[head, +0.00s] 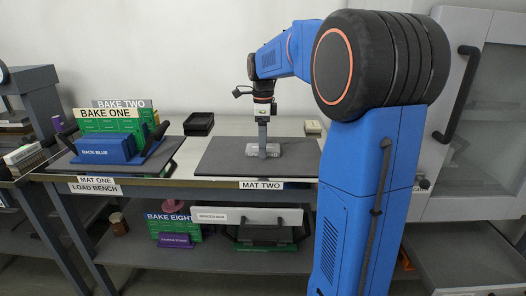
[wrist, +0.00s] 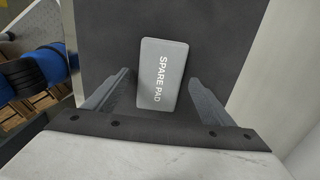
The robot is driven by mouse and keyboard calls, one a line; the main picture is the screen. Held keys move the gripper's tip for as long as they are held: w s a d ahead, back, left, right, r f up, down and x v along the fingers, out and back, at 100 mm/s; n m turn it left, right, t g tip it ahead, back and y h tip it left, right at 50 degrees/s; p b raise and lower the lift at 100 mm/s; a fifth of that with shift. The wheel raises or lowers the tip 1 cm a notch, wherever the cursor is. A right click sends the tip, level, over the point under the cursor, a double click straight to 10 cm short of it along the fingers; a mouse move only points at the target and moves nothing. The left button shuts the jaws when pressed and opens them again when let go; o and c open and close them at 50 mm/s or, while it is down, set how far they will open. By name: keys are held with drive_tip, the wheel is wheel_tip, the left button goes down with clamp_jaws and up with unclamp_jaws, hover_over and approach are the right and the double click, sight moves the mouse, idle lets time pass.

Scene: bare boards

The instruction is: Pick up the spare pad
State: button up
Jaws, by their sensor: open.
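The spare pad (wrist: 161,75) is a light grey rounded block with "SPARE PAD" printed on its top. It lies flat on the dark mat two (wrist: 232,17), and in the head view the mat (head: 215,160) is on the bench with the pad (head: 273,152) near its middle. My gripper (wrist: 158,97) is open, pointing down. In the wrist view its two fingers stand on either side of the pad's near part, with gaps on both sides. In the head view my gripper (head: 263,152) is directly over the pad and hides part of it.
A black tray (head: 199,124) and a small cream box (head: 313,128) stand behind the mat. On the left, mat one (head: 75,165) bears a blue rack (head: 104,150) and a green "BAKE ONE" board (head: 108,114). Mat two is otherwise clear around the pad.

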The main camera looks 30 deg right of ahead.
drive_tip(key=shift+f, duration=0.2)
drive_tip(key=c, duration=1.1)
drive_tip(key=shift+c, duration=0.2)
